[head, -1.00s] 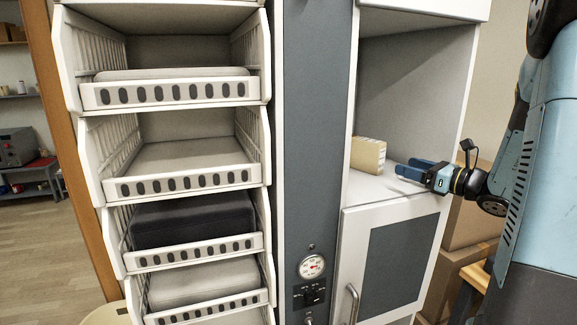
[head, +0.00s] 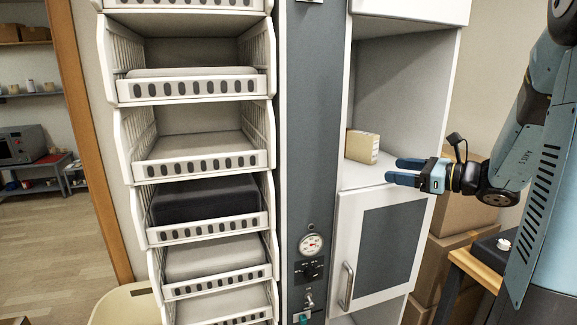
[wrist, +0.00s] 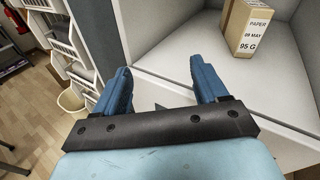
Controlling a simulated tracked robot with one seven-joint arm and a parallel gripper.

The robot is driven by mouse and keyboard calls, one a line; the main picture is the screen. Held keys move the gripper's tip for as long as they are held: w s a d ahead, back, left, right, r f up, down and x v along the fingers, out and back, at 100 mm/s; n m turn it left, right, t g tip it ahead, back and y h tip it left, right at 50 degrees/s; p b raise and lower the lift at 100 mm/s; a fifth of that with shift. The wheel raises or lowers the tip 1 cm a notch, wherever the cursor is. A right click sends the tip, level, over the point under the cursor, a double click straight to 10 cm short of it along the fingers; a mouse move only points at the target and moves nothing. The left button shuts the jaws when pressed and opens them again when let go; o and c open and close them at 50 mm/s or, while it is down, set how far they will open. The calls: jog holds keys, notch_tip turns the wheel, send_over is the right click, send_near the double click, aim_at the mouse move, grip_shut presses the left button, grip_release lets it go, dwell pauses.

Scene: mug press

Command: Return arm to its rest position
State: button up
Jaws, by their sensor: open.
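My gripper (head: 393,171) is open and empty, just outside the front edge of the cabinet's open compartment. Its blue fingers point left in the head view. In the wrist view both fingers (wrist: 160,82) are apart with nothing between them. A tan box (head: 362,146) stands upright on the white compartment shelf, behind and left of the fingertips, apart from them. In the wrist view the box (wrist: 248,25) shows a white label reading PAPER, 09 MAY, 95 G.
A rack of white trays (head: 196,147) stands at the left. A dark panel holds a gauge (head: 311,244) and switches. The cabinet door (head: 382,250) below is shut. Cardboard boxes (head: 440,262) and a wooden table (head: 478,268) stand at the right. A bin (head: 126,305) is on the floor.

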jog(key=s+a+f+n+g+h, duration=0.1)
jog(key=s+a+n+g+h, duration=0.1)
jog(key=s+a+n+g, duration=0.4)
jog(key=s+a+n+g+h, duration=0.2)
jog(key=s+a+n, duration=0.2)
jog(key=s+n, duration=0.4)
jog(key=s+d+r+n+t+h, duration=0.1)
jog(key=s+d+n+h, duration=0.3)
jog(key=s+n+h, duration=0.4)
jog(key=shift+s+d+n+t+h, duration=0.3)
jog(key=shift+s+d+n+t, duration=0.1)
jog(key=shift+s+n+t, duration=0.6)
jog(key=shift+r, duration=0.1)
